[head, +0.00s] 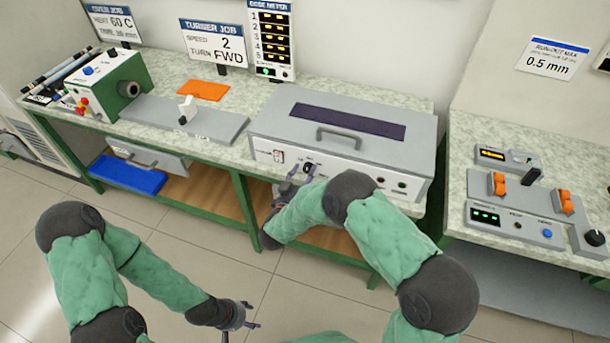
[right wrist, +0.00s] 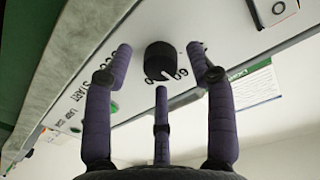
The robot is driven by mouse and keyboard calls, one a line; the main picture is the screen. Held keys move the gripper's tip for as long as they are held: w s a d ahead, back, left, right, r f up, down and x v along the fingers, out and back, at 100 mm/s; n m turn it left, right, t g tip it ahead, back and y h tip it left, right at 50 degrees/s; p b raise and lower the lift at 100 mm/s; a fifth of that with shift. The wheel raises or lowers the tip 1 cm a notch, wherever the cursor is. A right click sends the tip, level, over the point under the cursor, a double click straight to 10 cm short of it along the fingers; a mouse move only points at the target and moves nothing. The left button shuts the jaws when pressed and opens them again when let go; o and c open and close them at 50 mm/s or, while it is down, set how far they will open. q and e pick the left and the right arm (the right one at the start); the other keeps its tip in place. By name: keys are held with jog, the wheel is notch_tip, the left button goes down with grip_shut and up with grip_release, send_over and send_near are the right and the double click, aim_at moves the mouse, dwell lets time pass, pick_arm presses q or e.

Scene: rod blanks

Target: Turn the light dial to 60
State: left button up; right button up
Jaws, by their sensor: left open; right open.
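The dial (right wrist: 163,58) is a black round knob with a white pointer line, on the white front panel of a grey box (head: 270,118). In the right wrist view, printed marks beside it look like 60; the exact setting is hard to read. In the head view the dial (head: 308,168) is partly hidden by my right gripper (head: 303,178). My right gripper's fingers (right wrist: 162,70) are open, spread on both sides of the dial with a third finger below, and do not visibly grip it. My left gripper (head: 243,316) is open and empty, low over the floor.
The grey box has a lid handle (head: 338,137), a switch (head: 278,156) and buttons. A bench holds a green machine (head: 112,82) and an orange sheet (head: 202,90) at left. A control panel (head: 515,222) with orange levers stands on the right bench.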

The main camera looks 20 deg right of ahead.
grip_shut()
jog(key=shift+m, duration=0.5)
grip_release()
jog(key=v, duration=1.2)
